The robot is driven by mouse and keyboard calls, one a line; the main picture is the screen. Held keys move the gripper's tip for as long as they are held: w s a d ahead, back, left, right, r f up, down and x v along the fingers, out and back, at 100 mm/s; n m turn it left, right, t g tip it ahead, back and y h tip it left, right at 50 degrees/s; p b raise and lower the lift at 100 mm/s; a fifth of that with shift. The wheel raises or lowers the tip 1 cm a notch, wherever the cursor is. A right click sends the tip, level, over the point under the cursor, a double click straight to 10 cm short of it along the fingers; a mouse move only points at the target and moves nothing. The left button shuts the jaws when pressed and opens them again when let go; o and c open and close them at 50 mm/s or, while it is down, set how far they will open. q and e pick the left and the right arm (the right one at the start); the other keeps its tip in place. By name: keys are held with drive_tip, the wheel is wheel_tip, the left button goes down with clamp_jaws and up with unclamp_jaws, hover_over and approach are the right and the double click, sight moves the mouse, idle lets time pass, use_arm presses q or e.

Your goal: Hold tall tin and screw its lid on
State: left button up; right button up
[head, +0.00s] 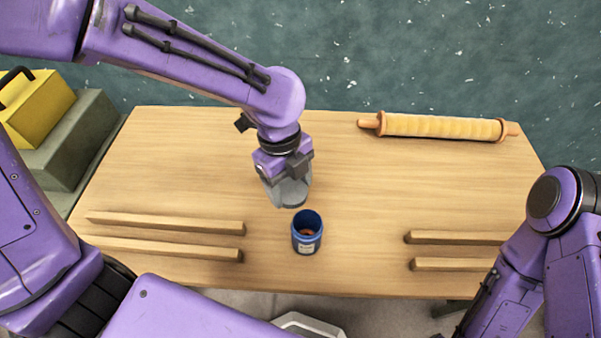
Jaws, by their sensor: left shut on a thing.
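The tall tin (307,240) is blue with a pale label and stands upright near the table's front middle. Its mouth is open and something reddish-brown shows inside. My left gripper (286,182) points down just behind and above the tin, slightly to its left. It is shut on a grey rounded piece at its lower end, which looks like the lid (292,199); the gripper partly hides it. This piece is apart from the tin's mouth as far as I can see. My right arm comes in at the lower right, and its gripper is out of view.
A rolling pin (440,126) lies at the table's back right. Pairs of wooden rails lie at the left (165,223) and right (458,238) of the table (360,180). Grey (75,140) and yellow (38,108) boxes stand beyond the left edge. The middle right is clear.

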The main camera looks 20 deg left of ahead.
use_arm(q)
drive_tip(key=s+p, duration=0.1)
drive_tip(key=s+r+p, duration=0.1)
drive_tip(key=s, duration=0.1)
drive_tip(key=s+r+p, duration=0.1)
drive_tip(key=s, duration=0.1)
drive_tip(key=shift+w, duration=0.15)
drive_tip(key=w+a+f+n+t, duration=0.1)
drive_tip(key=w+a+n, duration=0.2)
drive_tip(key=w+n, duration=0.5)
drive_tip(key=w+a+f+n+t+y, duration=0.1)
drive_tip(key=w+a+n, duration=0.2)
drive_tip(key=w+n, duration=0.5)
drive_tip(key=n, duration=0.7)
drive_tip(key=shift+a+f+n+t+y, duration=0.15)
drive_tip(key=shift+f+n+t+y, duration=0.15)
drive_tip(key=shift+f+n, duration=0.1)
